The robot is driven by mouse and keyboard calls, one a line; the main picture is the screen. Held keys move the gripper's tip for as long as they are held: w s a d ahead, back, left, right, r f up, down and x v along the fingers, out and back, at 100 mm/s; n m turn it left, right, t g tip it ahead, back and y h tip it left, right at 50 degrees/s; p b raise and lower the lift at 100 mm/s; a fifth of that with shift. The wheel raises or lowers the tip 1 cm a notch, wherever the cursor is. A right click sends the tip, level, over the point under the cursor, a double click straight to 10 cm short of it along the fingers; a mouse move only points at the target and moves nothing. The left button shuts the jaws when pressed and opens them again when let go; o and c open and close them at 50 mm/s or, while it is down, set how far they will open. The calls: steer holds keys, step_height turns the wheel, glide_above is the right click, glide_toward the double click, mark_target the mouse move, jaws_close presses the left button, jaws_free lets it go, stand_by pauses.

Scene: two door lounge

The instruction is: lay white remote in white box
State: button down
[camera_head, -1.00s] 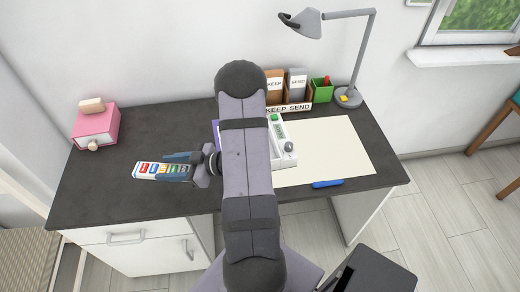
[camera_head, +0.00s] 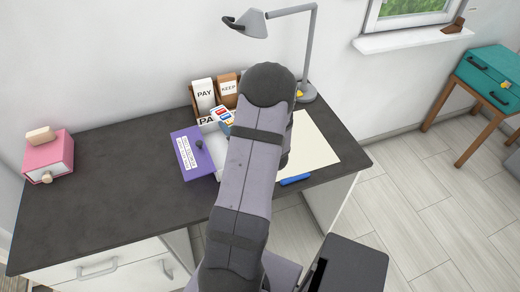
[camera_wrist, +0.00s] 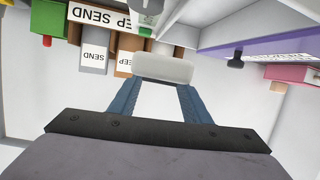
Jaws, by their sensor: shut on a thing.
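The white remote (camera_head: 221,116), with coloured buttons, is held in my gripper above the back middle of the desk. In the wrist view the remote (camera_wrist: 162,68) lies across the tips of the blue fingers of my gripper (camera_wrist: 160,88), which is shut on it. A white box (camera_head: 209,129) with an open purple lid (camera_head: 190,153) sits under and beside the remote; my arm hides much of it. The wrist view also shows the purple lid (camera_wrist: 270,46) at upper right. I cannot tell whether the remote touches the box.
Behind the box stand a sorter with PAY (camera_head: 204,94) and KEEP (camera_head: 228,89) cards. A grey lamp (camera_head: 308,60) is behind my arm. A pink box (camera_head: 47,160) is far left. A cream sheet (camera_head: 314,144) and blue pen (camera_head: 295,179) lie right.

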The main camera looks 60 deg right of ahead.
steer(key=s+d+m+g+h+p, duration=0.2)
steer(key=s+d+m+g+h, duration=0.1)
steer(key=s, duration=1.4)
steer(key=shift+w+d+f+p, duration=0.15)
steer(key=shift+f+p, duration=0.25)
steer(key=shift+f, duration=2.3)
steer(key=shift+w+d+f+p, duration=0.15)
steer(key=shift+f+p, duration=0.2)
steer(key=shift+f, duration=2.3)
steer(key=shift+a, duration=0.1)
steer(key=shift+f, duration=0.15)
steer(key=c, duration=1)
jaws_free()
